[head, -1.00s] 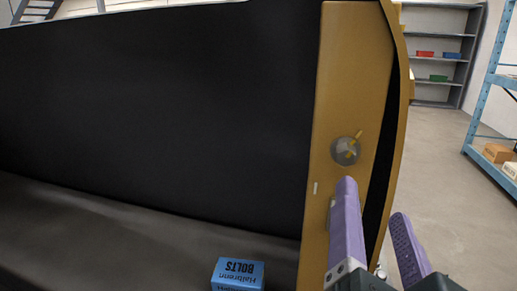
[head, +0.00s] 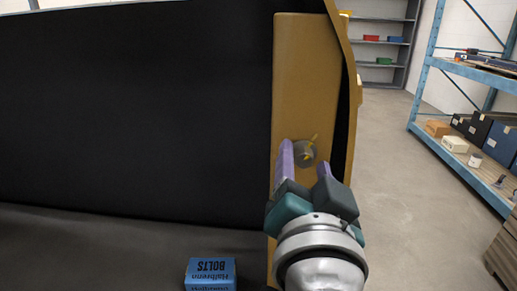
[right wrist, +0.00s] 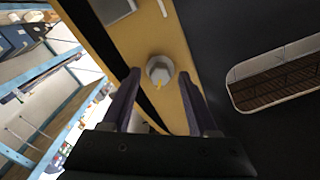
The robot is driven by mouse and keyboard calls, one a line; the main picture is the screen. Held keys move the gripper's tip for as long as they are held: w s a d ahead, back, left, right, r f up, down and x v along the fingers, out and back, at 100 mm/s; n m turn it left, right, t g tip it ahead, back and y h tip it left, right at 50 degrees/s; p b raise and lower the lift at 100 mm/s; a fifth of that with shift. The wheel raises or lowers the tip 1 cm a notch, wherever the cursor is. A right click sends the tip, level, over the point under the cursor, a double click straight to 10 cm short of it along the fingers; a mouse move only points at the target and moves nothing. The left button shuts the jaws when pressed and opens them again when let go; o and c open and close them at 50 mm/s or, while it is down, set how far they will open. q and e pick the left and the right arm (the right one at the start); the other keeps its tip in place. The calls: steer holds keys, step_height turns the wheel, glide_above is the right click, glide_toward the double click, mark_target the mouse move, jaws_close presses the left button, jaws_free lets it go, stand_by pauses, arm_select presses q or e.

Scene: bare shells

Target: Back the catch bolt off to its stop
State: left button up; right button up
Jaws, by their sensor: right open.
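The catch bolt (head: 305,152) is a grey round head with a yellow mark, set in the yellow upright panel (head: 300,60). It also shows in the right wrist view (right wrist: 160,69), between and just beyond my fingertips. My right gripper (head: 306,162) is open and empty, its purple fingers pointing at the bolt, one on each side. In the right wrist view the fingers (right wrist: 160,80) stand apart with clear gaps to the bolt head. I cannot tell if the tips reach past its face. My left gripper is not in view.
A blue bolts box (head: 210,274) sits on the dark surface at lower left. A black wall (head: 130,110) fills the left. Blue shelving (head: 425,75) with boxes stands at right, with open floor (head: 390,150) between. A grille-filled opening (right wrist: 275,85) shows in the right wrist view.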

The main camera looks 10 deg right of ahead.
steer(key=shift+c, duration=0.3)
jaws_close()
